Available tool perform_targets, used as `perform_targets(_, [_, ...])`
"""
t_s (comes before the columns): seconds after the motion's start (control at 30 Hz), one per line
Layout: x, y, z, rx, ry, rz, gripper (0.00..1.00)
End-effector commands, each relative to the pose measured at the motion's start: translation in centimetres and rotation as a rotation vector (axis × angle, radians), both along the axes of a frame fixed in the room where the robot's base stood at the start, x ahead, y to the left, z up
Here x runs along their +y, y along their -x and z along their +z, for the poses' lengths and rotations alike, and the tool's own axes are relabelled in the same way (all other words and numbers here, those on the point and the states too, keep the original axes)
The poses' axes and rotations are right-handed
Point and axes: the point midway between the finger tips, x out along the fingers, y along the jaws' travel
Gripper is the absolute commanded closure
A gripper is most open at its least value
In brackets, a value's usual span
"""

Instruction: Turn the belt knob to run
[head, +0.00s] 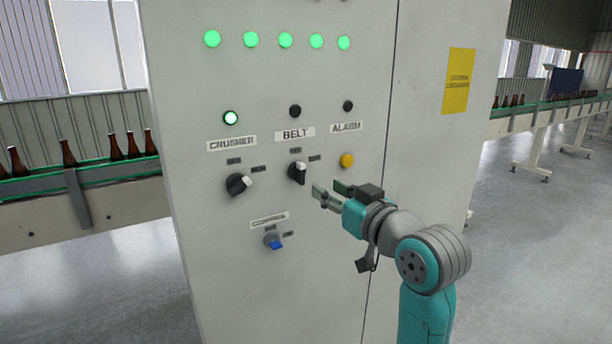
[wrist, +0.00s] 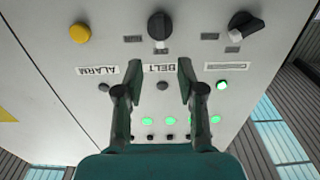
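The belt knob (head: 298,174) is a black rotary knob with a white tip, below the BELT label (head: 295,133) on a grey cabinet. Its white tip points up toward the small plate above it; a second plate sits to its upper right, both too small to read. The knob also shows at the top of the inverted wrist view (wrist: 160,24). The belt lamp (head: 295,111) is dark. My gripper (head: 329,189) is open and empty, right of and slightly below the knob in the head view, apart from it. Its spread fingers show in the wrist view (wrist: 158,66).
The crusher knob (head: 238,184) is left of the belt knob, under a lit green lamp (head: 231,118). A yellow alarm button (head: 347,160) is above my gripper. A blue-tipped knob (head: 274,241) sits lower. Bottle conveyors (head: 125,207) run behind the cabinet.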

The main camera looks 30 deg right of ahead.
Motion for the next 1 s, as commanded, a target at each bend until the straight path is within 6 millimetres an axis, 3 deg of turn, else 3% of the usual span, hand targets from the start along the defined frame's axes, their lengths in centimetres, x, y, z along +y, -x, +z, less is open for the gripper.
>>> perform_targets(0.5, [0.0, -8.3, 0.0, 0.001, -0.001, 0.001, 0.61])
perform_targets(0.7, [0.0, -9.6, -0.1, 0.000, -0.001, 0.000, 0.61])
perform_targets(1.0, [0.0, -9.8, -0.1, 0.000, -0.001, 0.000, 0.61])
